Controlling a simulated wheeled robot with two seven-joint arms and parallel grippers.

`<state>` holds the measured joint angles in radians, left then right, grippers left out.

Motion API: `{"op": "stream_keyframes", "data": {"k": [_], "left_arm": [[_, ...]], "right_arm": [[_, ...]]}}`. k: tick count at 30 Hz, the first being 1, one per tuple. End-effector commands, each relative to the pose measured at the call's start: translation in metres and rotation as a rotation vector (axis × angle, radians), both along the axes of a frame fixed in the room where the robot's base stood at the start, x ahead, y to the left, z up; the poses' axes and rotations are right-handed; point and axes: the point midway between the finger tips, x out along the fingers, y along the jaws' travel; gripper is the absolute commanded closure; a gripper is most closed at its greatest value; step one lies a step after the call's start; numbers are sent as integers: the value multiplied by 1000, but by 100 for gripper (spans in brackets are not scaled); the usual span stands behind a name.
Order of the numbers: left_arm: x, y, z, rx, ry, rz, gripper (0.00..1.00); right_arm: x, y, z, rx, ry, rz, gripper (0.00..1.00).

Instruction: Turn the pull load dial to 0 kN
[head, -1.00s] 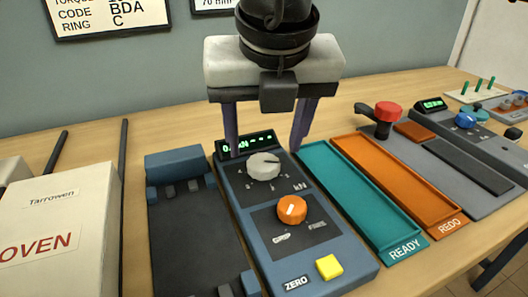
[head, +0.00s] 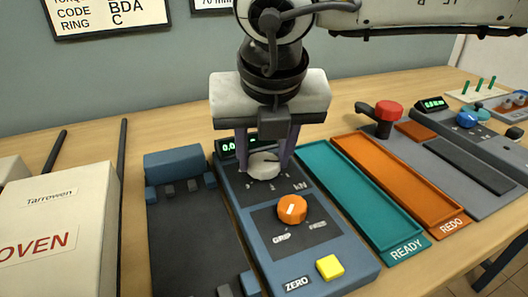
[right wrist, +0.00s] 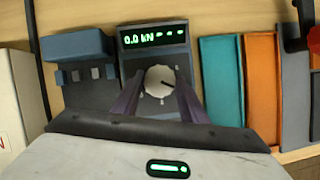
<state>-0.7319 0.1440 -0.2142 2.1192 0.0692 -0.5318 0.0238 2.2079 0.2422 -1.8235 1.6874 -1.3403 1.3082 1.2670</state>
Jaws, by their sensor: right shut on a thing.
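The white pull load dial (head: 264,167) sits at the top of a blue-grey console (head: 335,238). In the right wrist view the dial (right wrist: 158,80) shows between my fingers, with a dark pointer mark on its right side. The display (right wrist: 153,40) above it reads 0.0 kN with dashes beside it. My right gripper (head: 263,170) reaches down over the console from behind and is shut on the dial, one finger on each side. The gripper body covers part of the display in the head view. My left gripper is not in view.
An orange knob (head: 292,209) and a yellow button (head: 330,267) by the ZERO label are lower on the console. A teal READY tray (head: 405,247) and an orange REDO tray (head: 447,213) lie to the right. A white box (head: 60,225) stands at left.

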Motion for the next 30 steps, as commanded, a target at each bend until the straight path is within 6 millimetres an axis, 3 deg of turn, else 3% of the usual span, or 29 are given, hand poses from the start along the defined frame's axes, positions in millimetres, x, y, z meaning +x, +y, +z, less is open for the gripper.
{"op": "stream_keyframes", "data": {"k": [11, 30], "left_arm": [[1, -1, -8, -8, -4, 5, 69], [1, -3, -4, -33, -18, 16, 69]], "right_arm": [[0, -1, -2, 3, 1, 104, 83], [3, -5, 1, 6, 3, 670, 83]]}}
